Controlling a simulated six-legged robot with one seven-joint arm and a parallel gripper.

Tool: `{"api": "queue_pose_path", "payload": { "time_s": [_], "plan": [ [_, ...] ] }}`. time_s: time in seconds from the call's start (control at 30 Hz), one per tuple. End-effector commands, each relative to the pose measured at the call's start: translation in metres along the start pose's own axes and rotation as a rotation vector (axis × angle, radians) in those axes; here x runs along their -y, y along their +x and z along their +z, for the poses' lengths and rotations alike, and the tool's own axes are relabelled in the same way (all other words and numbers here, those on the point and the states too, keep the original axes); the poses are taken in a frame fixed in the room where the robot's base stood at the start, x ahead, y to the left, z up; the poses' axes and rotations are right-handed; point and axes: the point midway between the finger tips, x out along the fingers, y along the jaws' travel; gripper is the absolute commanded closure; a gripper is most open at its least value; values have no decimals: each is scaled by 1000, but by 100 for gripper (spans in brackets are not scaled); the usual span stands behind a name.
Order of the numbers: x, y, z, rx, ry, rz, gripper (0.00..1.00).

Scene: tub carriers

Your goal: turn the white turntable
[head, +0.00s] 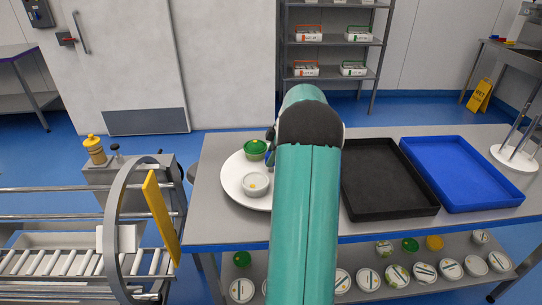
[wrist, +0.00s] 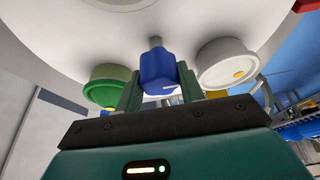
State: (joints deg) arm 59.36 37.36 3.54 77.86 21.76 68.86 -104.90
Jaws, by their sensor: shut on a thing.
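The white turntable (head: 232,178) lies on the left part of the steel table, partly hidden by my arm. A green tub (head: 256,150) and a white tub (head: 255,185) stand on it. In the wrist view the turntable (wrist: 55,28) fills the top, with the green tub (wrist: 108,88) at left and the white tub (wrist: 226,64) at right. My gripper (wrist: 160,88) is shut on a blue knob (wrist: 158,68) between these tubs; a short grey post shows at the knob's end. In the head view my arm hides most of the gripper.
An empty black tray (head: 388,178) and an empty blue tray (head: 460,172) lie right of my arm. A roller conveyor (head: 75,263) with a yellow plate (head: 160,218) stands left of the table. Several tubs sit on the table's lower shelf (head: 310,275).

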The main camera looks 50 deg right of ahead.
Motion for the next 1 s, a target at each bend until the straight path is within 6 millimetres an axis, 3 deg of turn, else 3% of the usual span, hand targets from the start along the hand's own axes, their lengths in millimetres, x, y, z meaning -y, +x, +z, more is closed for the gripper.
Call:
{"api": "queue_pose_path", "payload": {
  "time_s": [1.0],
  "plan": [
    [-1, 0, 1, 2, -436, -180, 100]
  ]
}}
